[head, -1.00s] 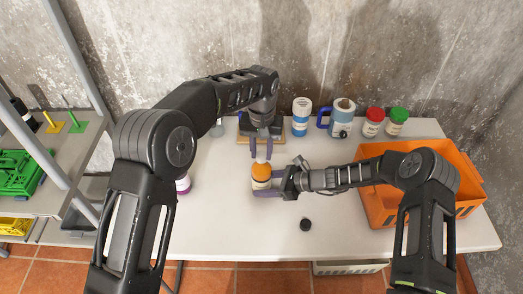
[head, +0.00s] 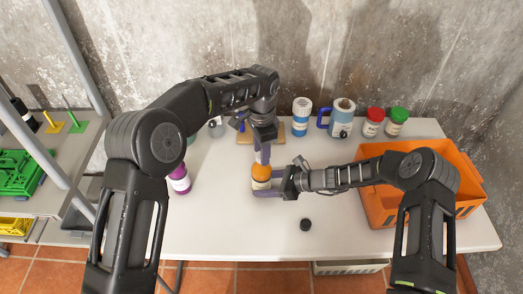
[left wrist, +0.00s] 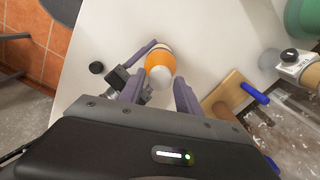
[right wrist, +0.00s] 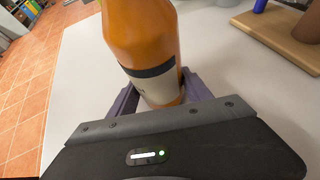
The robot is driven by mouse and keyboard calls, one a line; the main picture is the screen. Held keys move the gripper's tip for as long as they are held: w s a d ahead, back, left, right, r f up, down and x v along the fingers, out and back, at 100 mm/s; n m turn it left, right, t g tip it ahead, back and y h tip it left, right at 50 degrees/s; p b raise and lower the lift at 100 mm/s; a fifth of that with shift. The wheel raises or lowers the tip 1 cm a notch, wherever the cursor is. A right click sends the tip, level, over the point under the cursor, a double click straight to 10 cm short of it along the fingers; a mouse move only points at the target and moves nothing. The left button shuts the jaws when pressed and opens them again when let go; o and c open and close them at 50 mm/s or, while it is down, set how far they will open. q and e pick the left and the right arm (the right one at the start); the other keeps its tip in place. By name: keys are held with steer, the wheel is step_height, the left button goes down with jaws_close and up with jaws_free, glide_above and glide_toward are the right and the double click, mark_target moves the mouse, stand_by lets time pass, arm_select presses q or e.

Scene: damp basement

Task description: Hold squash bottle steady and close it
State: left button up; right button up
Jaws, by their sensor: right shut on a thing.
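The squash bottle (head: 261,172) is orange with a pale label and stands upright near the middle of the table. In the left wrist view the bottle (left wrist: 160,62) has a white top (left wrist: 161,98); I cannot tell how firmly this top sits. My right gripper (head: 266,187) is shut around the bottle's lower part from the right, and the right wrist view shows the bottle (right wrist: 145,40) between its fingers. My left gripper (head: 263,152) is above the bottle, pointing down. Its fingers are spread on either side of the white top (left wrist: 161,98), with gaps visible.
A small black cap-like disc (head: 305,224) lies in front. A magenta bottle (head: 179,179) stands left. Behind are a wooden board (head: 246,138), a blue-white bottle (head: 302,116), a blue-handled jug (head: 342,119), red-lidded (head: 373,122) and green-lidded jars (head: 396,122). An orange crate (head: 378,204) stands right.

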arm_select(q)
steer(key=n, duration=0.7)
steer(key=shift+n, duration=0.3)
steer(key=n, duration=0.6)
